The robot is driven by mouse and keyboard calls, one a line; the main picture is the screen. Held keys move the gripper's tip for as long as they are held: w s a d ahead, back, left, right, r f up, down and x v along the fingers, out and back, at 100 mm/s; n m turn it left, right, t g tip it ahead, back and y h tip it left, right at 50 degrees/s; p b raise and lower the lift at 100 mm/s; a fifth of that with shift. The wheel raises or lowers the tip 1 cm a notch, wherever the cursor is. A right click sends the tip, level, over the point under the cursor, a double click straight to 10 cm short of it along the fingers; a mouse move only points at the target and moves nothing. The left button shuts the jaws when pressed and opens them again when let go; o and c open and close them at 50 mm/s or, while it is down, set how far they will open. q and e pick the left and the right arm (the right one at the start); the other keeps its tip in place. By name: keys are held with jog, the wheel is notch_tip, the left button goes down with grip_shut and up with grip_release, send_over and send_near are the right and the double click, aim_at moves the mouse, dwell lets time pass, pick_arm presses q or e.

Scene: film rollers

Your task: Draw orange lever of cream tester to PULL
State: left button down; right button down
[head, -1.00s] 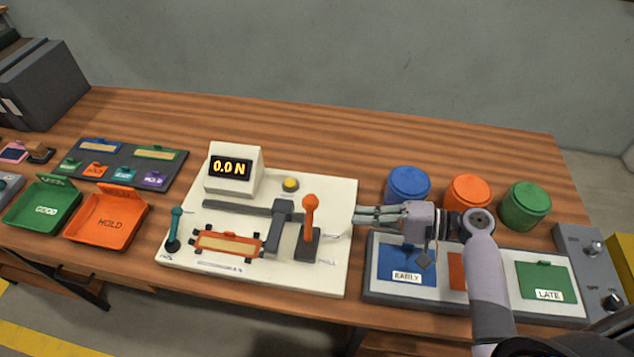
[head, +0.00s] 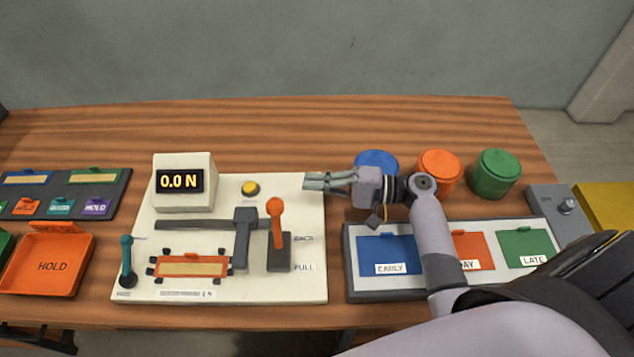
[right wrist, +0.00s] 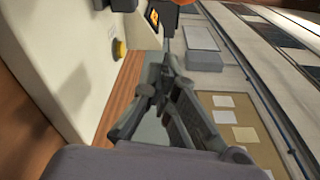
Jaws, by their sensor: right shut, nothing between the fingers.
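The cream tester (head: 230,285) lies on the wooden table in the head view, with a display (head: 180,181) reading 0.0 N. My left gripper is not in view.
A teal lever (head: 127,255) and an orange holder (head: 192,267) are on the tester. Blue (head: 376,163), orange (head: 439,172) and green (head: 495,173) jars stand behind the tray of labelled pads (head: 352,270). An orange HOLD tray (head: 50,265) is at left.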

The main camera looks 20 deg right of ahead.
aim_at(276, 220)
jog(key=x, duration=0.2)
jog(key=p+x, duration=0.1)
jog(key=x, duration=0.2)
jog(key=p+x, duration=0.1)
jog(key=x, duration=0.1)
jog(key=shift+a+r, duration=0.2)
jog(key=shift+r, duration=0.05)
jog(key=s, duration=0.1)
jog(key=s+p, duration=0.1)
jog(key=s, duration=0.1)
jog(key=shift+s+a+r, duration=0.15)
jog(key=shift+s+r, duration=0.1)
jog(key=shift+s+p, duration=0.25)
jog(key=shift+p, duration=0.05)
jog(key=shift+w+f, duration=0.1)
